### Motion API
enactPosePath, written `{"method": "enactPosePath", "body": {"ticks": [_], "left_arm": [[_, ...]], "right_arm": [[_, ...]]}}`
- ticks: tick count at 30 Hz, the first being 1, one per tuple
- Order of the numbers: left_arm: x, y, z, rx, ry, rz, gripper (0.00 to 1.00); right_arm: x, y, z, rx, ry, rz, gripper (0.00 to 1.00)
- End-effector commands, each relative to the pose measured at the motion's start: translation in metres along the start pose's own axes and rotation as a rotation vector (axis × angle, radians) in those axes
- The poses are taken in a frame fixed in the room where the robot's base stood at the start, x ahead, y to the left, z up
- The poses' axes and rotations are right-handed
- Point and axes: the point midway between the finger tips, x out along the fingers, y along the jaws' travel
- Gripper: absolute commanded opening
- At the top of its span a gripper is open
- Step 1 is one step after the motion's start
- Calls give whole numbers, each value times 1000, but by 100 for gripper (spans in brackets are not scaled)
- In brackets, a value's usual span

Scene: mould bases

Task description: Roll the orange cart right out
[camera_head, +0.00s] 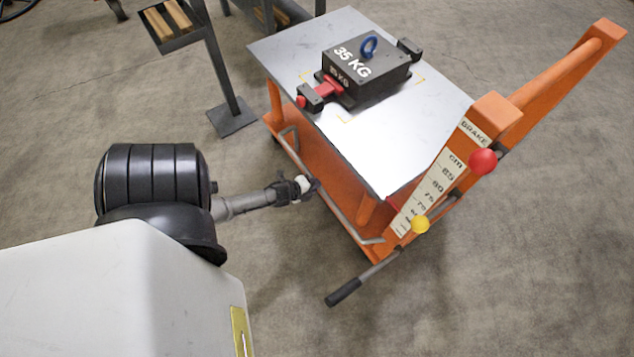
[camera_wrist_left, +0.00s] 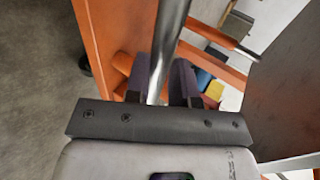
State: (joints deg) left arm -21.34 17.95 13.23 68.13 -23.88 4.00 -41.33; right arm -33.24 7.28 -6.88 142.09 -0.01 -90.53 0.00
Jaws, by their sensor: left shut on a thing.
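The orange cart (camera_head: 372,205) has a silver flat top (camera_head: 437,105) and an upright orange handle (camera_head: 570,70) at its right end. A grey metal side rail (camera_head: 340,213) runs along its near side. My left gripper (camera_head: 309,187) is shut on this rail. In the left wrist view, the gripper's two dark fingers (camera_wrist_left: 162,82) sit on either side of the metal bar (camera_wrist_left: 172,30), with orange cart parts behind. A dark block marked 35 KG (camera_head: 368,72), with a blue eye ring, rests on the top between red-and-black clamps. My right gripper is in neither view.
A red ball knob (camera_head: 483,161) and a yellow ball knob (camera_head: 420,224) are on the cart's upright. A black-gripped lever (camera_head: 343,292) sticks out low at the near end. A grey stand (camera_head: 232,116) stands close behind left. Concrete floor is clear in front and right.

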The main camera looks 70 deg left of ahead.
Motion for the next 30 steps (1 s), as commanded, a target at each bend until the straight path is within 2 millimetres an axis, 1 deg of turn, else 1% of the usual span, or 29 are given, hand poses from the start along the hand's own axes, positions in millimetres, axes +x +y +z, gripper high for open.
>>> {"method": "enactPosePath", "body": {"ticks": [1, 30], "left_arm": [[-8, 13, 1, -2, -5, 22, 0], [-62, 51, 0, -3, -5, 24, 0]], "right_arm": [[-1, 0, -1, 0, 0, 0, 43], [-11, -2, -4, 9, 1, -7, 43]]}}
